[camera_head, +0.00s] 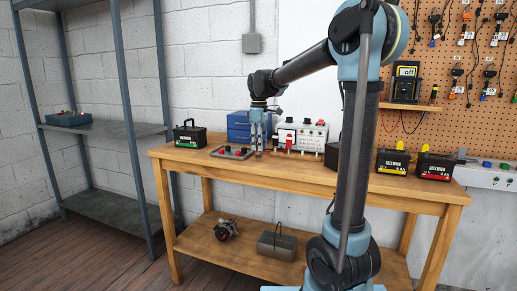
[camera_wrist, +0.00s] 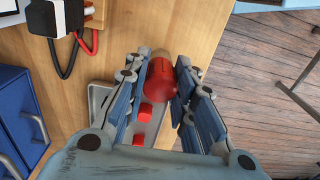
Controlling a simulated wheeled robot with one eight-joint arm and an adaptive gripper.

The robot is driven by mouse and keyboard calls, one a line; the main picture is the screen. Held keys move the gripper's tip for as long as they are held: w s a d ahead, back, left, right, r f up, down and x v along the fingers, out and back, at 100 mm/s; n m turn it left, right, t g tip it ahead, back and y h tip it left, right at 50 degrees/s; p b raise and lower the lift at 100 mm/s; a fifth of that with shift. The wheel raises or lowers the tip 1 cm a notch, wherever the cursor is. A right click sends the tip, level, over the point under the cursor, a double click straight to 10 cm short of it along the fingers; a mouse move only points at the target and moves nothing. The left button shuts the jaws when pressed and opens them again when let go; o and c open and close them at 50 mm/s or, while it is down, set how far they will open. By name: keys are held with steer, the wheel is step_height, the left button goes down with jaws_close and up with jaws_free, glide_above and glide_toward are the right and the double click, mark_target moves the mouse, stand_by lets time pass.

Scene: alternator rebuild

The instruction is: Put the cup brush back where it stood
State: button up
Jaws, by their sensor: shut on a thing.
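My gripper (camera_wrist: 168,68) is shut on a red, rounded piece with a tan end, which I take to be the cup brush (camera_wrist: 160,82). In the wrist view it sits between the two fingers, over or near the table edge; its height above the wood is hard to tell. In the head view my gripper (camera_head: 257,148) points down at the workbench, beside the right end of a grey tray (camera_head: 217,153). The brush is too small to make out there. Small red pieces (camera_wrist: 146,112) show on the tray below the fingers in the wrist view.
A blue drawer unit (camera_head: 238,128) and a white test box (camera_head: 305,133) stand behind the tray. A black battery (camera_head: 189,135) is to its left. The bench front (camera_head: 300,176) has clear wood.

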steer(key=shift+f, duration=0.65)
steer(key=o, duration=0.9)
steer(key=shift+f, duration=0.1)
steer(key=shift+o, duration=0.2)
